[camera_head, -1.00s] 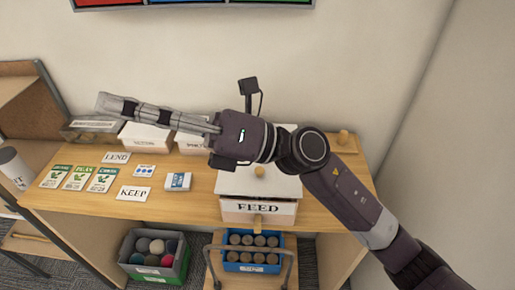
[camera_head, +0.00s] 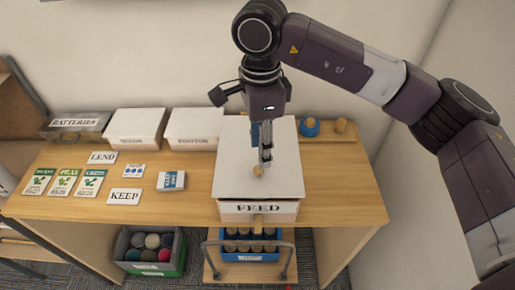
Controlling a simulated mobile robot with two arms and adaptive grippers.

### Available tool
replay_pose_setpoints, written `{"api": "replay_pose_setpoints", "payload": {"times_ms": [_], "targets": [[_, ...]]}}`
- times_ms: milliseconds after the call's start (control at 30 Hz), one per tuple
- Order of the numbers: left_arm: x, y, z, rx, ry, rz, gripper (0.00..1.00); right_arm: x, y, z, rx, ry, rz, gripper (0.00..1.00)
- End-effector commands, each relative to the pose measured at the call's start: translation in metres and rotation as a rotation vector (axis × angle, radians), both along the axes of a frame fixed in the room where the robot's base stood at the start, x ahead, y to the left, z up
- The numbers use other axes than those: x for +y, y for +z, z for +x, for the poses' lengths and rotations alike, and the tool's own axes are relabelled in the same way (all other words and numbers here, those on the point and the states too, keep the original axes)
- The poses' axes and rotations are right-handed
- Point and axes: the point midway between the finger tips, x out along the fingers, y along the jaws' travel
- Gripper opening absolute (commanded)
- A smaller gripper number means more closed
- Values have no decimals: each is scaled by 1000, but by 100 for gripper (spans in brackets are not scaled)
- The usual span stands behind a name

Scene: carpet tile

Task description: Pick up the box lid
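The box labelled FEED (camera_head: 285,209) stands at the front edge of the wooden table. Its white lid (camera_head: 235,165) lies on top and has a small round wooden knob (camera_head: 258,171). My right gripper (camera_head: 265,160) points down over the lid, its fingertips close to the knob and just behind it in the picture. I cannot tell whether they touch it. The fingers are seen nearly edge-on, so their opening is unclear. They hide part of the lid's middle. My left gripper is not in view.
White boxes (camera_head: 136,128) and a clear BATTERIES box (camera_head: 76,124) stand along the back left. Cards, including KEEP (camera_head: 127,196), lie left. A blue item (camera_head: 310,128) and a wooden knob (camera_head: 341,125) are at back right. Below are a crate of balls (camera_head: 176,243) and a blue crate (camera_head: 249,256).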

Motion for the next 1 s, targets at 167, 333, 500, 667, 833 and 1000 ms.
{"api": "replay_pose_setpoints", "payload": {"times_ms": [167, 333, 500, 667, 833, 1000], "targets": [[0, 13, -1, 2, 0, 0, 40, 0, -14, -3, 5, 0, 3, 37], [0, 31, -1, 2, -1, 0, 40, 1, -33, -7, 6, 1, 3, 37], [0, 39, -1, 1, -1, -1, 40, 2, -55, -7, 4, 0, 5, 37], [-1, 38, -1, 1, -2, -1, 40, 2, -61, -6, 3, 1, 6, 37], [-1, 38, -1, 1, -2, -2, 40, 2, -61, -6, 3, 1, 6, 34], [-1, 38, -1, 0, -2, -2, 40, 2, -61, -6, 3, 1, 6, 15]]}}
